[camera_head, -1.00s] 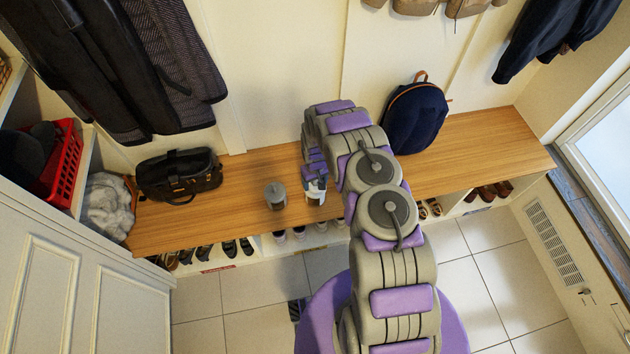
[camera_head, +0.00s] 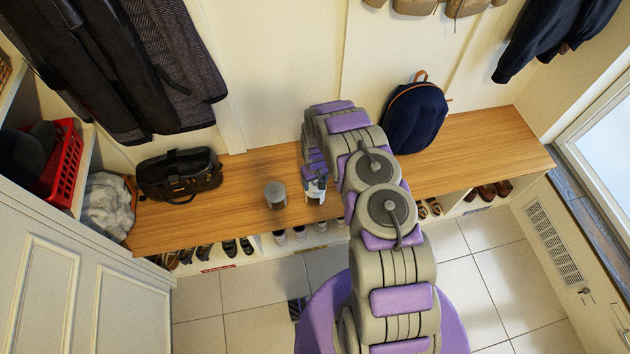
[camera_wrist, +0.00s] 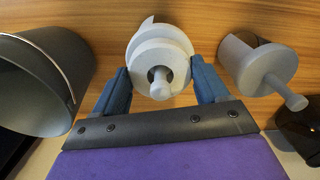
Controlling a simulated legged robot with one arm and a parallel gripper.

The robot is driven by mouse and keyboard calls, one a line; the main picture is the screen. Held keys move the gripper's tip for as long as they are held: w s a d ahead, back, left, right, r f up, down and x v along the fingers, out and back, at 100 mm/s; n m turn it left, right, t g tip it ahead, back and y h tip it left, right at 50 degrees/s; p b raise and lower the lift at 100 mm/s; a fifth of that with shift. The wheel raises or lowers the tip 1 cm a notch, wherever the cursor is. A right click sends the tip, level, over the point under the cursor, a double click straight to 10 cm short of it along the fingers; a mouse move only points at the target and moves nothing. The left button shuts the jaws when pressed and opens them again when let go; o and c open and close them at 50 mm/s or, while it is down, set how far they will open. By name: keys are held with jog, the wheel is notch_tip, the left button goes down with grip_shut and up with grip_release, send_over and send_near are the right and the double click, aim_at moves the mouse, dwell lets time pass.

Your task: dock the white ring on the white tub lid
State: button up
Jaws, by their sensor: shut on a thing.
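In the wrist view my gripper (camera_wrist: 161,66) is shut on the white ring (camera_wrist: 140,70), with one blue finger on each side. A pale post with a round end (camera_wrist: 162,86) shows through the ring's opening. A white rounded surface, apparently the white tub lid (camera_wrist: 152,31), lies behind the ring and is partly hidden by it. I cannot tell whether the ring rests on the lid. In the head view my gripper (camera_head: 315,172) is low over the bench at a white tub (camera_head: 316,196), partly covering it.
A grey-lidded tub with a post (camera_wrist: 262,66) stands close beside, also seen in the head view (camera_head: 275,192). A dark bucket with a wire handle (camera_wrist: 40,80) is on the other side. The wooden bench (camera_head: 470,160) also holds a black bag (camera_head: 178,175) and a navy backpack (camera_head: 414,118).

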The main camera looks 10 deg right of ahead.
jog(key=shift+f, duration=0.4)
jog(key=o, duration=0.8)
jog(key=shift+r, duration=0.1)
jog(key=shift+r+p, duration=2.6)
jog(key=shift+r, duration=2.8)
